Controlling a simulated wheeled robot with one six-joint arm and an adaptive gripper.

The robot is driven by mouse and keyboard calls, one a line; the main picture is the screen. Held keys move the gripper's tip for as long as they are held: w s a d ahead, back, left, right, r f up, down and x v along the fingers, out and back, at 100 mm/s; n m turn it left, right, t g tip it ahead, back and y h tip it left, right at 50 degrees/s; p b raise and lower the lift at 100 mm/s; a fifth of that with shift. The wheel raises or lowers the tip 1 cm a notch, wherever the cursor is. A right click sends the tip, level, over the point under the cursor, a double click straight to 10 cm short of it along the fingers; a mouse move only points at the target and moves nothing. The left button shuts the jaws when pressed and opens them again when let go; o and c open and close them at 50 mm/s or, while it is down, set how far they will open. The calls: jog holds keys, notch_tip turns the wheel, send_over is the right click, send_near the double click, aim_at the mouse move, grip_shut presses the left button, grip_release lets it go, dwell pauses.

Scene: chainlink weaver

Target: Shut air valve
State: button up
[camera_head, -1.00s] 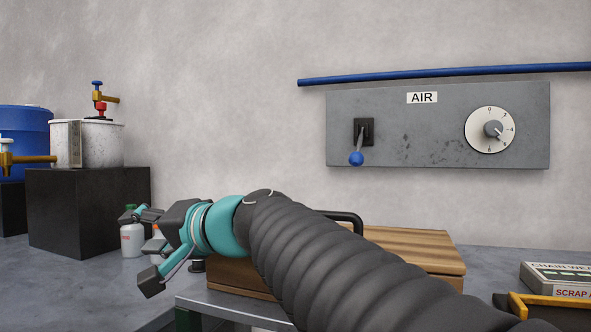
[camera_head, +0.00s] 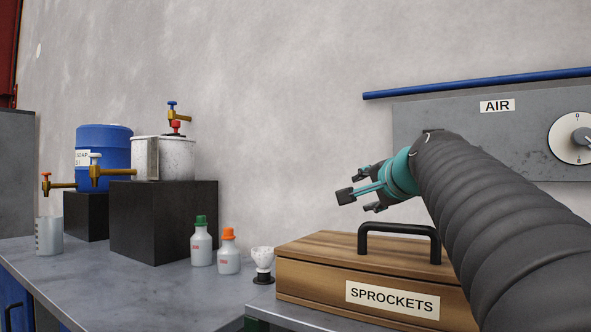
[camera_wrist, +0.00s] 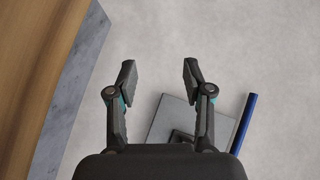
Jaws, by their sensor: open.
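The grey air panel (camera_head: 440,130) with its white AIR label (camera_head: 497,106) hangs on the wall at the right of the head view. Its lever is hidden behind my arm there. In the wrist view the panel (camera_wrist: 158,125) lies beyond my gripper, with a dark lever mount (camera_wrist: 180,137) partly covered by the gripper body. The blue knob is not seen now. My gripper (camera_head: 360,199) is open and empty, left of the panel and above the wooden box.
A wooden SPROCKETS box (camera_head: 320,285) with a black handle (camera_head: 400,229) stands below my gripper. Bottles (camera_head: 202,243), a blue barrel (camera_head: 103,150) and a white pot (camera_head: 165,158) stand left.

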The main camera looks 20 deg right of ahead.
jog(key=s+d+r+n+t+h+b, duration=0.1)
jog(key=s+d+r+n, duration=0.2)
jog(key=s+d, duration=0.35)
jog(key=s+d+r+n+t+b, duration=0.1)
jog(key=s+d+r+n, duration=0.1)
jog(key=s+d, duration=0.45)
jog(key=w, duration=0.4)
jog(key=w+p, duration=0.1)
jog(key=w, duration=0.3)
jog(key=w+d+p, duration=0.1)
jog(key=w, duration=0.2)
jog(key=shift+w, duration=0.4)
jog(key=shift+d, duration=0.1)
grip_shut()
jog(key=shift+f, duration=0.1)
